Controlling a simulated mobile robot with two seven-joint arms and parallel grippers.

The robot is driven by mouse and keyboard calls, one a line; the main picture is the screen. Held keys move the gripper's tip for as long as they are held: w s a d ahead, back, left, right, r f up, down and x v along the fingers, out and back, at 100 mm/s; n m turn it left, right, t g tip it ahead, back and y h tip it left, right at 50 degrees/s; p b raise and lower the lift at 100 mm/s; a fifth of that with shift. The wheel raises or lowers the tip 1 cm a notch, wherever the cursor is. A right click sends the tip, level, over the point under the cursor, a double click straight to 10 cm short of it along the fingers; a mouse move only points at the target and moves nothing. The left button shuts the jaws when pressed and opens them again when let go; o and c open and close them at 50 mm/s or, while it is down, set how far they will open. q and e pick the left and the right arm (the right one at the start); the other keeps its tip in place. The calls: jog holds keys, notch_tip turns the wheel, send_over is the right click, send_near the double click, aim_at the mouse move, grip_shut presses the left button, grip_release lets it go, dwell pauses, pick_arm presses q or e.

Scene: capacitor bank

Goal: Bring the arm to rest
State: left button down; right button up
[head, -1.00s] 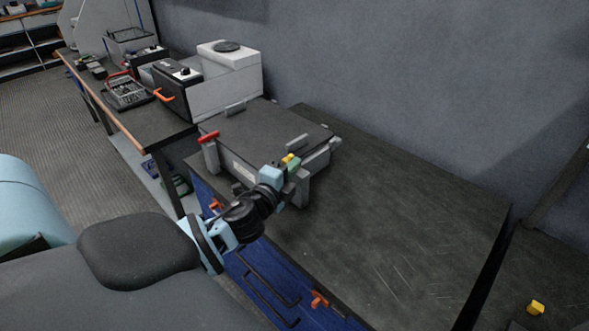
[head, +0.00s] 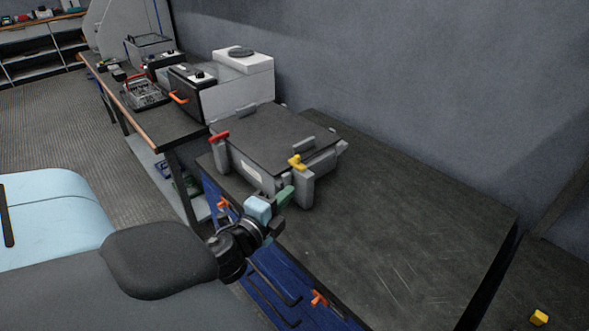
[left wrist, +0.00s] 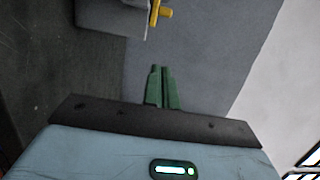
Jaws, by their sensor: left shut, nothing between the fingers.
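My left arm comes in from the lower left of the head view. Its gripper (head: 287,194) has green fingers and is shut and empty, at the near edge of the bench in front of the grey capacitor box (head: 250,172). In the left wrist view the green fingers (left wrist: 160,86) lie together with nothing between them. The box has a red handle (head: 218,137) on its left and a yellow handle (head: 297,162) on its near right corner post. The yellow handle also shows at the top of the left wrist view (left wrist: 163,12). My right gripper is not in view.
The dark bench top (head: 410,230) to the right of the box is clear. Blue drawers with orange latches (head: 320,298) are below its front edge. A white and black machine (head: 235,88) stands on the bench behind. A yellow piece (head: 539,317) lies at the lower right.

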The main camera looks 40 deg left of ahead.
pick_arm(q)
jog(key=shift+s, duration=0.3)
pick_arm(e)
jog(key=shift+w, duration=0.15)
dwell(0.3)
